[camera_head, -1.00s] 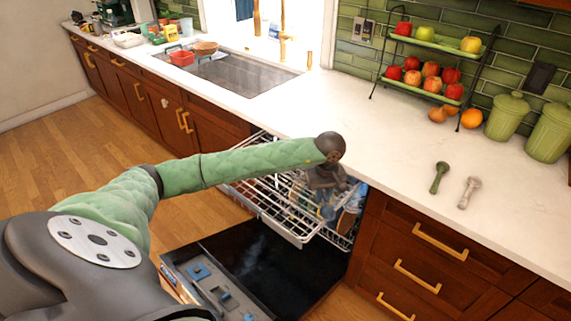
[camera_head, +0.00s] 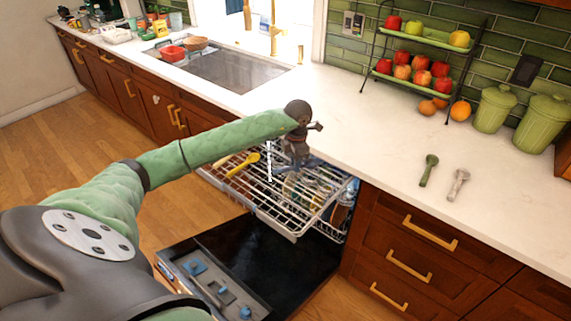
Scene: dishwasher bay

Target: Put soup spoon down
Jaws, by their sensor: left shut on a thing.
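My left gripper (camera_head: 297,160) hangs pointing down over the pulled-out upper dishwasher rack (camera_head: 262,203). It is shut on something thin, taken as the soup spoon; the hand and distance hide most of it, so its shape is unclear. A yellow spoon-like utensil (camera_head: 243,164) lies on the left part of the rack, apart from the gripper. A slim pale upright piece (camera_head: 269,160) shows just left of the gripper; I cannot tell whether it is held. My right gripper is out of view.
The dishwasher door (camera_head: 262,262) is folded down below the rack. A green utensil (camera_head: 428,170) and a pale one (camera_head: 458,185) lie on the white counter (camera_head: 385,140). A fruit stand (camera_head: 425,60), green canisters (camera_head: 494,108) and the sink (camera_head: 225,68) stand behind.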

